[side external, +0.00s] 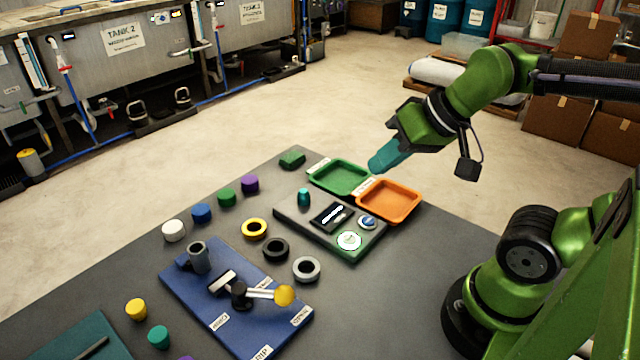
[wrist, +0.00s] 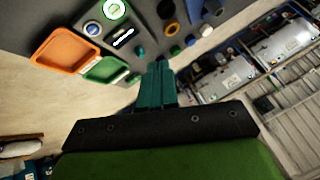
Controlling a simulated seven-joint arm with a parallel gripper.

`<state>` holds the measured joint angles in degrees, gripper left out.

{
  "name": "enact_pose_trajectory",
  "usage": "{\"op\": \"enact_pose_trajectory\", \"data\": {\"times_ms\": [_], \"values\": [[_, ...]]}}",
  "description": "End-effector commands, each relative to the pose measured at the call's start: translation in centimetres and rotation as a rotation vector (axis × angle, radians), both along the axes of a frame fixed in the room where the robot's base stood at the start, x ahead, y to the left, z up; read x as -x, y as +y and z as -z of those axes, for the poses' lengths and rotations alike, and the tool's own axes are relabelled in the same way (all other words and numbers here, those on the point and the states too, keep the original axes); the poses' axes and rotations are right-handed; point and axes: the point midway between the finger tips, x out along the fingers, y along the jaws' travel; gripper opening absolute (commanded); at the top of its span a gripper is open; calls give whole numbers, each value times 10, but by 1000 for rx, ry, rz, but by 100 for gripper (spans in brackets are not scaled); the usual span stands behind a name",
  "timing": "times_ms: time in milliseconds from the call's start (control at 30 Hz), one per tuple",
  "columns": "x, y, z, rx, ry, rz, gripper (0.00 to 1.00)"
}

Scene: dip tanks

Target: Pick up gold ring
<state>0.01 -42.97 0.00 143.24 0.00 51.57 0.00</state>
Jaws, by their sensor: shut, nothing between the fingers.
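A gold ring (side external: 255,229) lies flat on the dark table, near the middle, left of the grey control panel. A yellow ring, which looks like the same one, shows small near the top edge of the wrist view (wrist: 206,29). My gripper (side external: 375,166) is above the table's far right side, by the green and orange trays and well apart from the ring. Its teal fingers, also in the wrist view (wrist: 158,68), are closed together with nothing between them.
A black ring (side external: 275,249) and a grey ring (side external: 306,269) lie close to the gold ring. A blue board (side external: 185,275) with a post and lever is in front. The control panel (side external: 290,212), green tray (side external: 340,190) and orange tray (side external: 418,207) stand right. Several coloured cylinders line the left.

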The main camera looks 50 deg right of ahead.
Motion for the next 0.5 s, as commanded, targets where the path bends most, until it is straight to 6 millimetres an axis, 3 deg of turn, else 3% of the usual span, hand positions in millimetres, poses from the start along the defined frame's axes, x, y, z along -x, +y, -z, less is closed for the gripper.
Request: {"op": "enact_pose_trajectory", "data": {"times_ms": [467, 500], "values": [[0, 0, 0, 0, 0, 0, 0], [0, 0, 0, 0, 0, 0, 6]]}}
